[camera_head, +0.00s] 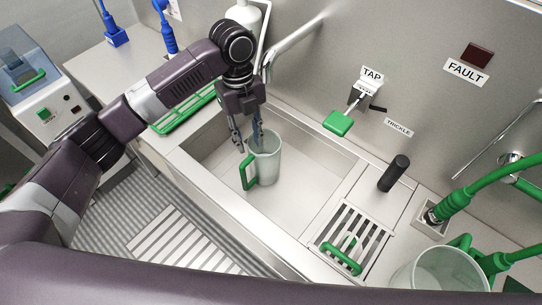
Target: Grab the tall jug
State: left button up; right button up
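A tall translucent jug (266,165) with a green handle (248,172) stands upright in the steel sink, in the head view. Its handle faces left. My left gripper (248,143) points down at the jug's rim, above the handle. Its fingers are apart, one left of the rim and the other over or within the mouth; I cannot tell whether they touch the jug. A wider clear container (440,285) with green fittings is at the lower right, partly cut off. My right gripper is not in view.
The steel sink (318,170) has free room right of the jug. A green tap lever (338,123) sticks out from the wall above it. A drain grate (352,240) with a green handle, a black knob (394,173) and green hoses (485,178) lie to the right.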

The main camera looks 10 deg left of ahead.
aim_at(254, 166)
pick_arm(q)
jog(key=f, duration=0.4)
jog(key=shift+s+d+f+p, duration=0.15)
jog(key=shift+s+d+p, duration=0.1)
jog(key=shift+s+p, duration=0.1)
jog(key=shift+f, duration=0.35)
jog(key=shift+s+d+f+p, duration=0.15)
jog(key=shift+f+p, duration=0.15)
jog(key=shift+f, duration=0.3)
jog(key=f, duration=0.1)
jog(key=f+p, duration=0.1)
jog(key=f, duration=0.1)
jog(key=shift+s+d+f, duration=0.15)
jog(key=shift+s+f, duration=0.1)
jog(key=shift+s, duration=0.1)
jog(key=shift+f, duration=0.4)
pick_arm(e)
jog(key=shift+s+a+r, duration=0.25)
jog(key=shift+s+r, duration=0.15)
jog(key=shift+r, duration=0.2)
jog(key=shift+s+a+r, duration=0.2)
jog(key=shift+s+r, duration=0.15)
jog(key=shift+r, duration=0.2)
pick_arm(q)
jog(key=shift+c, duration=0.2)
grip_shut()
jog(key=shift+w+r, duration=0.1)
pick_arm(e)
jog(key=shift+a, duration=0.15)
